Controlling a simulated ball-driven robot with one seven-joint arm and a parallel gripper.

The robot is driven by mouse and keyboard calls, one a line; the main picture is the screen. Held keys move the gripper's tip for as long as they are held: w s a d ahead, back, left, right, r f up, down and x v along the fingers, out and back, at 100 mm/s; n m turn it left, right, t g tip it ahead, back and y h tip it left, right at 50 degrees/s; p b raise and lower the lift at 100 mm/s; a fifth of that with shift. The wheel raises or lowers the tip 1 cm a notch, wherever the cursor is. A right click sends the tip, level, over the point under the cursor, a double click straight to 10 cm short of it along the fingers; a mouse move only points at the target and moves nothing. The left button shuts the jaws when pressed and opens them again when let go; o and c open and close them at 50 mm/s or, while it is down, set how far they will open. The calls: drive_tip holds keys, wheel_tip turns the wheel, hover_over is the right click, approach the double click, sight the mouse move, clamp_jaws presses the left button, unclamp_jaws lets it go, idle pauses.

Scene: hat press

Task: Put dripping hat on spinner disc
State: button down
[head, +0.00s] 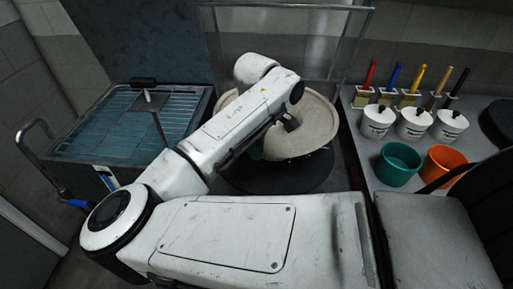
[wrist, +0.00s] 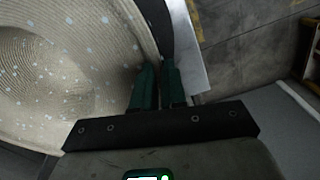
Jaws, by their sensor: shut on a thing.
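The dripping hat (head: 310,127) is pale beige and wide-brimmed, behind my arm at the centre of the head view. In the wrist view the hat (wrist: 60,75) fills the left side, woven and speckled with pale drops. My gripper (wrist: 158,75) has green fingers shut on the edge of the brim. In the head view my forearm hides most of the gripper and part of the hat. The spinner disc (head: 275,182) is a dark round plate below the hat. The hat overlaps it in the picture; I cannot tell whether they touch.
A wire rack over a blue-toned basin (head: 85,150) stands at left. A clear panel (head: 325,45) rises behind the hat. At right a counter holds brushes, white pots (head: 414,123), a teal cup (head: 398,163) and an orange cup (head: 443,163). A grey chair-like seat (head: 432,240) is front right.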

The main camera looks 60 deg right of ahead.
drive_tip(key=shift+f+b, duration=0.25)
drive_tip(key=shift+b, duration=0.15)
idle(0.3)
drive_tip(key=c, duration=1.1)
unclamp_jaws()
drive_tip(key=shift+r, duration=0.1)
wheel_tip(320, 180, up, 11)
drive_tip(key=b, duration=0.1)
drive_tip(key=shift+f, duration=0.2)
